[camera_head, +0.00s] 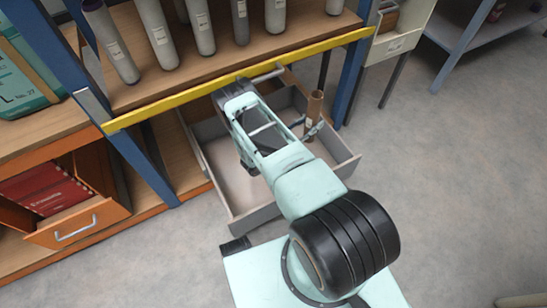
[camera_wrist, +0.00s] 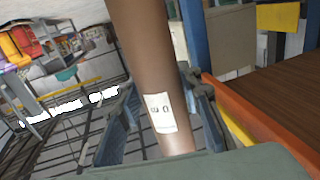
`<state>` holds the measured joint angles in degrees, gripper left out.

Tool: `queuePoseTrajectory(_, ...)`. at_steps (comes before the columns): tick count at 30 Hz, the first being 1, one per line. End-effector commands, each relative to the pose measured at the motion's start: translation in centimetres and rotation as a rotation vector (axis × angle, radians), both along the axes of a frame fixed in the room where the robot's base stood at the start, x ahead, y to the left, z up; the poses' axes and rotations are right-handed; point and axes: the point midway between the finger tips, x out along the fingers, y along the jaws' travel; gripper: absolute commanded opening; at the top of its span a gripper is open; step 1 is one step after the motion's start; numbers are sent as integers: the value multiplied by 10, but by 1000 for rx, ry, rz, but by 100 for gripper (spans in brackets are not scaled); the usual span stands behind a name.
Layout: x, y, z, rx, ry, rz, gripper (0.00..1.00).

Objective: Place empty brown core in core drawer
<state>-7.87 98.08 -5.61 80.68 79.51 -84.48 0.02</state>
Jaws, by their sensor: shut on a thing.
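A brown tube, the empty core (camera_head: 315,104), stands roughly upright in my gripper (camera_head: 312,130). In the wrist view the core (camera_wrist: 145,60) runs up between both fingers (camera_wrist: 165,125) and carries a small white label near its lower end. My gripper is shut on it. The open grey core drawer (camera_head: 256,214) lies below my arm, and the core appears over its right side. I cannot tell how high the core is above the drawer floor. The visible drawer floor is bare; my arm hides part of it.
A shelf with a yellow front edge (camera_head: 150,114) and several grey rolls (camera_head: 158,35) stands behind the drawer. A blue post (camera_head: 352,75) rises beside the drawer on the right. An orange drawer (camera_head: 80,228) with red boxes is at left. The floor at right is clear.

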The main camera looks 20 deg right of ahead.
Motion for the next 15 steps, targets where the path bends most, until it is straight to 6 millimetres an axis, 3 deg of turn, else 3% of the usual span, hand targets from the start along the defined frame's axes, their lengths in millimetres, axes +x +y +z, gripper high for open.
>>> queuePoseTrajectory(1, -3, 1, -36, 1, 7, 0, 10)
queuePoseTrajectory(6, -2, 1, -84, 1, 4, -1, 10)
queuePoseTrajectory(15, -2, 1, -124, 1, 4, -1, 10)
